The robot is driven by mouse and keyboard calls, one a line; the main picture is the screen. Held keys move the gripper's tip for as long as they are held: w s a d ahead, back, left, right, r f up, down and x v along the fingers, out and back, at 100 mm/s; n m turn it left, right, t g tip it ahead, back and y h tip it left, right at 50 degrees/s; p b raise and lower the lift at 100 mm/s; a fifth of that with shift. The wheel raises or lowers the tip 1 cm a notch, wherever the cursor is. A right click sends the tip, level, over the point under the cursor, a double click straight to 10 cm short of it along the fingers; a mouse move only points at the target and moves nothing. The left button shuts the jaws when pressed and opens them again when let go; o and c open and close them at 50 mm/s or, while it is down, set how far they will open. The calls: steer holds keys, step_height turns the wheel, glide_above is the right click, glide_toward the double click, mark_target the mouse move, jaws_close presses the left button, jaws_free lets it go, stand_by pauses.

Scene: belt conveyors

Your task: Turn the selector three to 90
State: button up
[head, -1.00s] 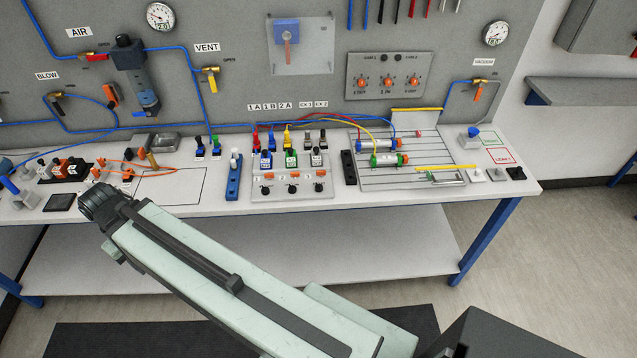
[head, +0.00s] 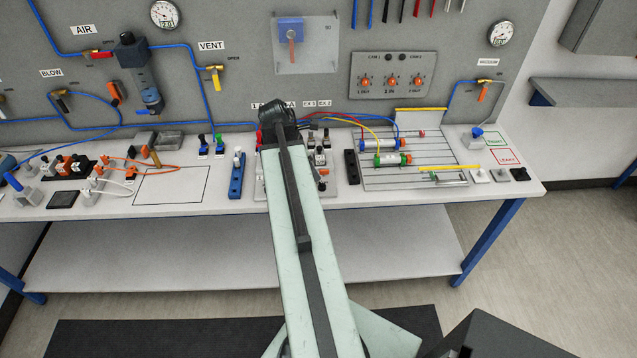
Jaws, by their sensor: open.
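The grey wall panel (head: 392,98) carries three orange knobs in a row, with small labels and two dark buttons above. The rightmost knob (head: 418,82), labelled 3, is in plain view; its exact angle is too small to read. The middle knob (head: 391,81) and left knob (head: 365,81) are beside it. My gripper (head: 278,112) shows as the dark end of my arm, left of and lower than this panel and well apart from it. Its fingers are hard to make out, and nothing shows held. My arm covers much of the valve board (head: 326,186) on the bench.
The white bench (head: 220,205) holds a cylinder tray (head: 450,179) at right, a blue block (head: 236,176) and orange-wired parts at left. Blue, red and yellow tubes run behind and right of my arm's end. A clear-covered blue switch (head: 291,30) is above.

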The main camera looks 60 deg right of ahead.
mark_target(320, 184)
steer(key=b+x, duration=0.7)
steer(key=x, duration=0.1)
steer(key=shift+w+a, duration=0.1)
steer(key=shift+a, duration=0.05)
steer(key=shift+r, duration=0.1)
jaws_close()
